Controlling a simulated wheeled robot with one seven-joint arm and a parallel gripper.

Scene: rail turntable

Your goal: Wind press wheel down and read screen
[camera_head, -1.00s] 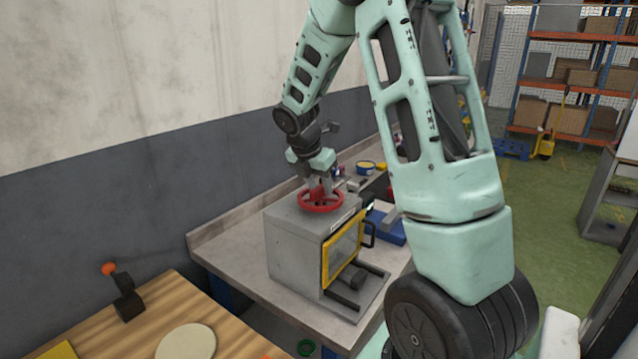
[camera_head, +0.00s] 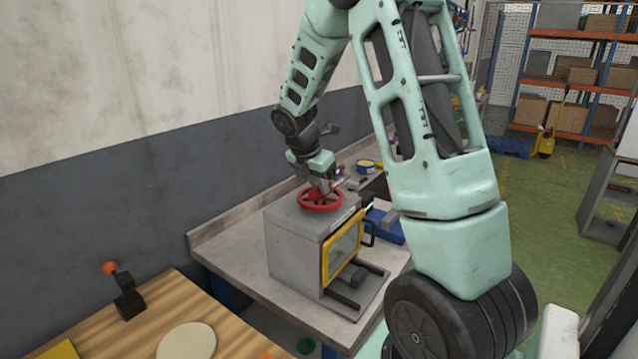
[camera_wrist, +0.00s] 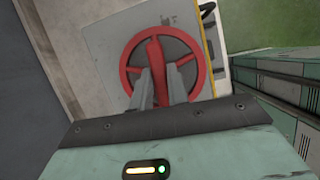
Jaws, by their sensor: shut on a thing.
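The red press wheel (camera_head: 320,200) lies flat on top of the grey press box (camera_head: 293,245). In the wrist view the wheel (camera_wrist: 188,56) shows its rim and spokes. My gripper (camera_wrist: 155,92) reaches over the wheel and is shut on one of its spokes, between hub and near rim. In the head view my gripper (camera_head: 326,188) comes down on the wheel from above. The box's front has a yellow-framed window (camera_head: 343,247) with a black handle (camera_head: 370,235). No readable screen shows in these frames.
The box stands on a grey bench (camera_head: 235,262) against the wall. Blue and dark items lie behind it. A wooden table (camera_head: 150,325) with an orange-knobbed lever (camera_head: 124,290) is at front left. Orange shelving (camera_head: 570,75) stands far right.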

